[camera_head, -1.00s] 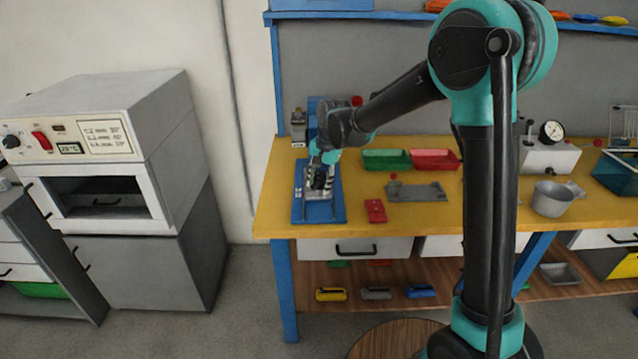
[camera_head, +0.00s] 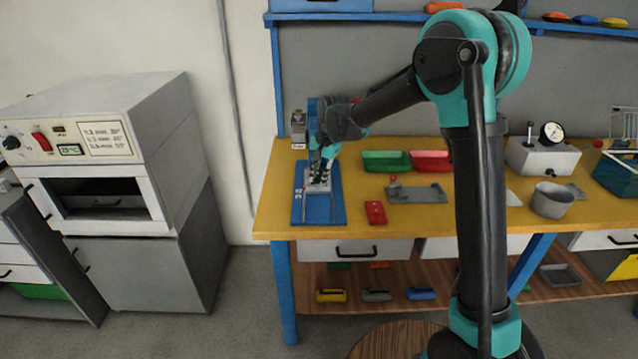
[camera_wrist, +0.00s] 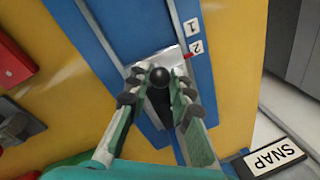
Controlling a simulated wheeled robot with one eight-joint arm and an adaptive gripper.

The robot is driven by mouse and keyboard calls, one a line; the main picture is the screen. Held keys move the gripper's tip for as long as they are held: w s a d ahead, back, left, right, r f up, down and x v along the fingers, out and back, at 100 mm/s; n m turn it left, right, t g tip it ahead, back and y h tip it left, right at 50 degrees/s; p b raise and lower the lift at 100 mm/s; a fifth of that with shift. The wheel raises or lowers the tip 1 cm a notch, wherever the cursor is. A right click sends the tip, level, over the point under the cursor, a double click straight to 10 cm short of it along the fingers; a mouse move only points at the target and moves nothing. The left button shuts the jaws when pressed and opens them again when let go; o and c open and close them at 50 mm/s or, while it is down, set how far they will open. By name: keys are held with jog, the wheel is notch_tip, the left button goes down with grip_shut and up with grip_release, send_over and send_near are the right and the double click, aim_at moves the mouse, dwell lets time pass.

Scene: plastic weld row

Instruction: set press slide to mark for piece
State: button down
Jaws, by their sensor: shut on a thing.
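The press is a blue base plate (camera_head: 335,213) with two rails at the left of the bench. A silver slide (camera_wrist: 172,55) sits between the rails with a black ball knob (camera_wrist: 160,77) on it. My gripper (camera_wrist: 158,84) is shut on the knob; the fingers hide its stem and part of the slide. In the wrist view, marks 1 (camera_wrist: 191,27) and 2 (camera_wrist: 196,46) stand along one rail. A small red pointer (camera_wrist: 187,57) on the slide is beside the 2, on the side away from the 1.
A "SNAP" plate (camera_wrist: 275,158) is near the press. A red block (camera_head: 375,212) and a grey fixture (camera_head: 417,194) lie right of it, with green (camera_head: 386,161) and red (camera_head: 432,161) bins behind. The yellow bench front (camera_head: 355,229) is clear.

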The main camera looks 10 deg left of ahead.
jog(key=shift+w, duration=0.25)
jog(key=c, duration=1.3)
grip_release()
jog(key=shift+c, duration=0.2)
notch_tip(320, 180, up, 12)
jog(key=d, duration=0.2)
jog(key=shift+s, duration=0.4)
jog(key=shift+s+f, duration=0.1)
jog(key=shift+f, duration=0.05)
